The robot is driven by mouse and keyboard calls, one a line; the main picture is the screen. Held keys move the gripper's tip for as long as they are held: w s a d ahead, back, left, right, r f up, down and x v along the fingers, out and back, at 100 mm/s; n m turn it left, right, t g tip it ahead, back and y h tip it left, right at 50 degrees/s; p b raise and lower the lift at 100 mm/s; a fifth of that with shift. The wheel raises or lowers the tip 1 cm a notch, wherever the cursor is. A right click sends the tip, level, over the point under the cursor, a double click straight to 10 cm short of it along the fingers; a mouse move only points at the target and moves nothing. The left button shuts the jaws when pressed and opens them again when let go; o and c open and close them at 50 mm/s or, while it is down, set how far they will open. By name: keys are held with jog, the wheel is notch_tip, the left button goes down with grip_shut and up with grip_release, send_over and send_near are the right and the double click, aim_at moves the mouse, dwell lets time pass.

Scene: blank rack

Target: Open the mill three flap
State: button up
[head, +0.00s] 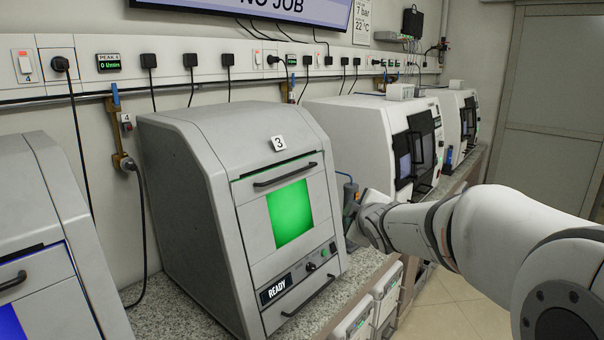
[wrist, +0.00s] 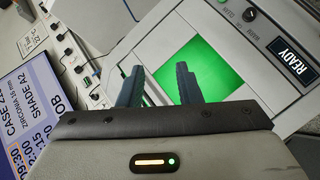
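Mill three (head: 190,190) is a grey box with a "3" label on the bench in the head view. Its front flap (head: 255,235) is shut, with a glowing green window (head: 290,213) and a dark bar handle (head: 285,175) along its top. The green window (wrist: 215,75) also shows in the wrist view, turned sideways, beyond my fingers. My gripper (wrist: 159,68) is open and empty, its two dark fingers apart. In the head view my gripper (head: 350,195) is just right of the mill's front, partly hidden. I cannot make out the handle clearly in the wrist view.
A READY display (head: 276,289), buttons and a lower handle (head: 308,296) sit below the flap. A similar mill (head: 35,250) stands left, white machines (head: 375,135) stand right. Drawer fronts (head: 385,295) lie under the bench; open floor (head: 450,305) is at right.

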aim_at(295, 173)
jog(key=w+a+r+n+y+p, duration=0.1)
jog(key=w+a+n+y, duration=0.1)
jog(key=w+a+n, duration=0.1)
jog(key=w+a+r+n+t+y, duration=0.1)
jog(key=w+a+n+y, duration=0.1)
jog(key=w+a, duration=0.4)
jog(key=w+a+r+n+y+p, duration=0.1)
jog(key=w+a+r+n+y, duration=0.1)
jog(key=w+a+n, duration=0.2)
jog(key=shift+w+a+n+t+y+p, duration=0.2)
jog(key=shift+a+n+t+y+p, duration=0.15)
jog(key=shift+a, duration=0.5)
grip_shut()
